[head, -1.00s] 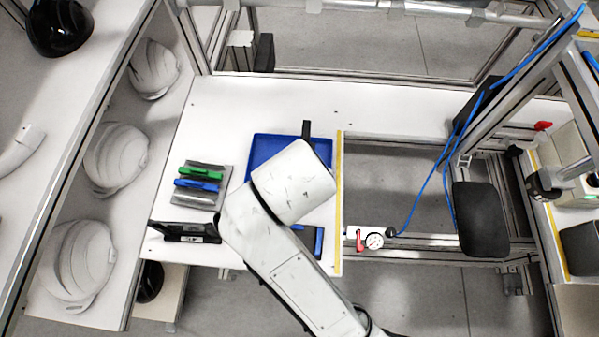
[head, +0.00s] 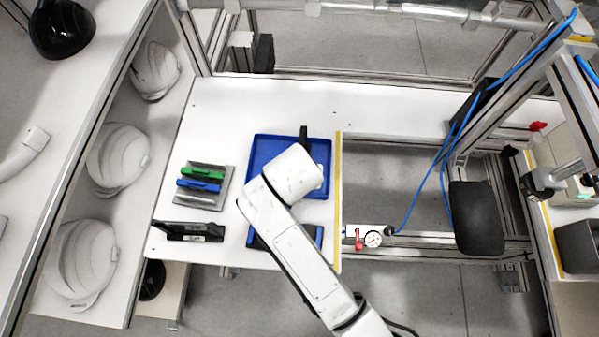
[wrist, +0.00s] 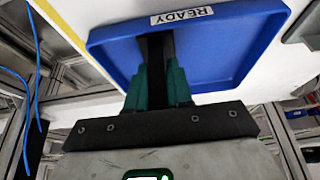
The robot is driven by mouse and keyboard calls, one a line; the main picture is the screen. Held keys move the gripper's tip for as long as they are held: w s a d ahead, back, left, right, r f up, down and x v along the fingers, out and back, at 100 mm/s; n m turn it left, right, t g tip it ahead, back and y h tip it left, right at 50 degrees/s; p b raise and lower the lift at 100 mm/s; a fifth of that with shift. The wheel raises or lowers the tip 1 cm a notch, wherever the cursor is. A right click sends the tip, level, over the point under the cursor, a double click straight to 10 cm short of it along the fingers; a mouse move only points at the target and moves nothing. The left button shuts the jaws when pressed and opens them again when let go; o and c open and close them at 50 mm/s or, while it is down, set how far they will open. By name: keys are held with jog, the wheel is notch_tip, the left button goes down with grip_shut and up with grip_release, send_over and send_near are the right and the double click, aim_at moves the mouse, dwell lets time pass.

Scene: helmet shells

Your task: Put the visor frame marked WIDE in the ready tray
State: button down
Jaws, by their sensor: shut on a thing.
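The ready tray is a blue tray (head: 262,139) on the white bench in the head view. Its READY label shows in the wrist view, on the tray's rim (wrist: 240,75). My gripper (wrist: 157,72) has green fingers shut on a dark, narrow piece (wrist: 155,48), likely the visor frame, over the tray. In the head view the end of this dark piece (head: 304,132) sticks out past my wrist, over the tray's far edge. I can read no WIDE mark on it. My arm hides the gripper in the head view, and I cannot tell whether the piece touches the tray.
A grey rack (head: 203,203) holding a green and a blue piece stands left of the tray. A black open case (head: 188,231) lies in front of it. A second blue tray (head: 255,240) is partly under my arm. A gauge (head: 373,239) sits right of the yellow edge strip.

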jog(key=shift+f, duration=0.15)
jog(key=c, duration=1)
grip_release()
jog(key=v, duration=1.2)
